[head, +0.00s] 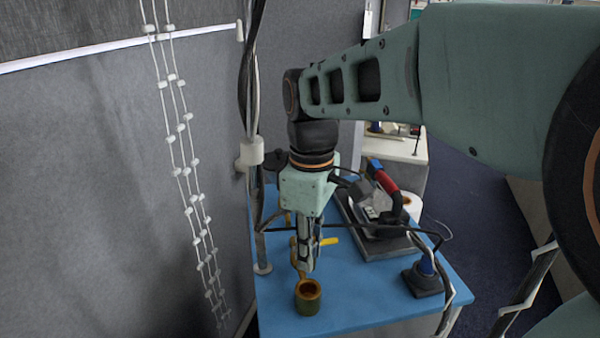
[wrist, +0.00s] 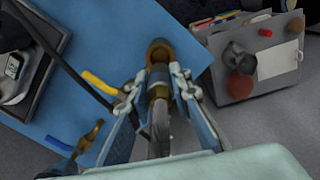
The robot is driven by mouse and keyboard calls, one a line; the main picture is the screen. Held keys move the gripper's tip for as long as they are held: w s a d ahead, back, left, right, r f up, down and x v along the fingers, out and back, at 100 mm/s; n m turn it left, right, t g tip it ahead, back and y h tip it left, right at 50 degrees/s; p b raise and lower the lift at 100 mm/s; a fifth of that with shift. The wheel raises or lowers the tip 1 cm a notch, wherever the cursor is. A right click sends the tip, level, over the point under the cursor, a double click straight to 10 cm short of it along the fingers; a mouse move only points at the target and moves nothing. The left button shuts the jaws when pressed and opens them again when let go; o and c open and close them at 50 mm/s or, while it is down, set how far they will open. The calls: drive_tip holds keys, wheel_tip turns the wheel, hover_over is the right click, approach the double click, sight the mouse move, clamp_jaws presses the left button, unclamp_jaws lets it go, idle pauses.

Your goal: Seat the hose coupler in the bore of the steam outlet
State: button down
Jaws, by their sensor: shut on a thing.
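The steam outlet (head: 308,304) is a short brass-coloured cylinder with a dark round bore facing up, near the front edge of the blue table. In the wrist view, the outlet (wrist: 158,44) shows just beyond the fingertips. My gripper (head: 308,262) points down, just behind and above the outlet in the head view. In the wrist view, my gripper (wrist: 158,78) is shut on a small tan-brass piece, which looks like the hose coupler (wrist: 158,90). The fingers hide much of the coupler. I cannot tell whether its end touches the outlet or enters the bore.
A yellow handle (head: 330,241) sticks out behind the fingers. A dark tray holding a device with a red handle (head: 383,180) stands behind to the right. A dark-based stand (head: 424,280) is at the right edge. A pole with cables (head: 254,155) rises at the left. The blue table (head: 355,300) is bare at front right.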

drive_tip(key=shift+f+b, duration=1.5)
drive_tip(key=shift+f, duration=0.85)
drive_tip(key=shift+f+b, duration=0.75)
drive_tip(key=shift+f, duration=0.65)
drive_tip(key=c, duration=1.7)
unclamp_jaws()
